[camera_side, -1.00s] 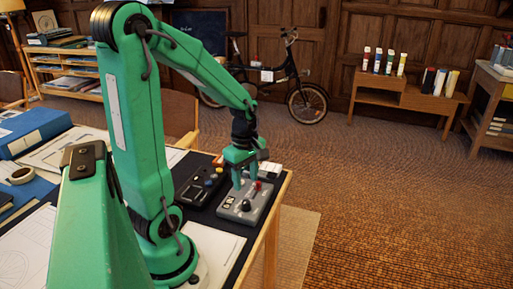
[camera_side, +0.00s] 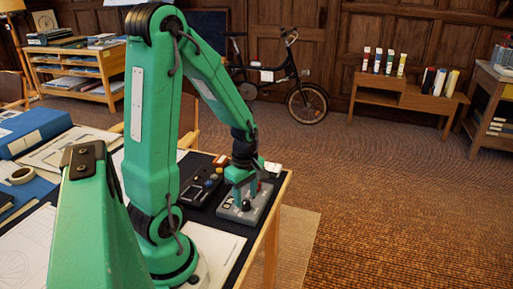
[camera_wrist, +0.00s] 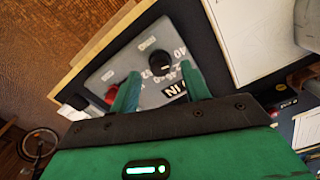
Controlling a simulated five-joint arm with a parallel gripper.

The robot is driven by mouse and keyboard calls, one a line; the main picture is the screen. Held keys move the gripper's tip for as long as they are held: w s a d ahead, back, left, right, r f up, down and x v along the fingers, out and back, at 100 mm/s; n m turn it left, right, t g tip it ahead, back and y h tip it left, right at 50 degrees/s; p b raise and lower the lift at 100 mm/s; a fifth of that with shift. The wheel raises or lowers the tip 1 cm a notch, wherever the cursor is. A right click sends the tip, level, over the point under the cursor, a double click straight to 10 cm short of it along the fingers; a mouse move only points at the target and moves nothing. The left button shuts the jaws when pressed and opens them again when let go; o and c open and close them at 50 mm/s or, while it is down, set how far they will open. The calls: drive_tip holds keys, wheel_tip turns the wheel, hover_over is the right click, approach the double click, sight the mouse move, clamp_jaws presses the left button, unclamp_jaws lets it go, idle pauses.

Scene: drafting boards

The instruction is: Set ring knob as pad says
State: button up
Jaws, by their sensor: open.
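A grey control box (camera_side: 236,211) sits near the table's right corner. In the wrist view the grey box (camera_wrist: 97,82) carries a round black knob (camera_wrist: 160,62) with printed numbers beside it, partly hidden. A red part (camera_wrist: 111,96) shows by the left finger. My gripper (camera_side: 243,198) points down over the grey box. In the wrist view my gripper (camera_wrist: 158,88) is open, its fingers apart, with the black knob ahead of and between them. I cannot tell whether a finger touches the box. I cannot make out which item is the pad or what it says.
A black box (camera_side: 199,190) with several small knobs stands left of the grey box. White sheets (camera_side: 222,250) lie nearer my base. A small white block (camera_side: 273,168) stands behind the grey box. The table edge (camera_side: 270,222) is close on the right.

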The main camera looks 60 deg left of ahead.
drive_tip(key=shift+f, duration=0.95)
drive_tip(key=c, duration=1)
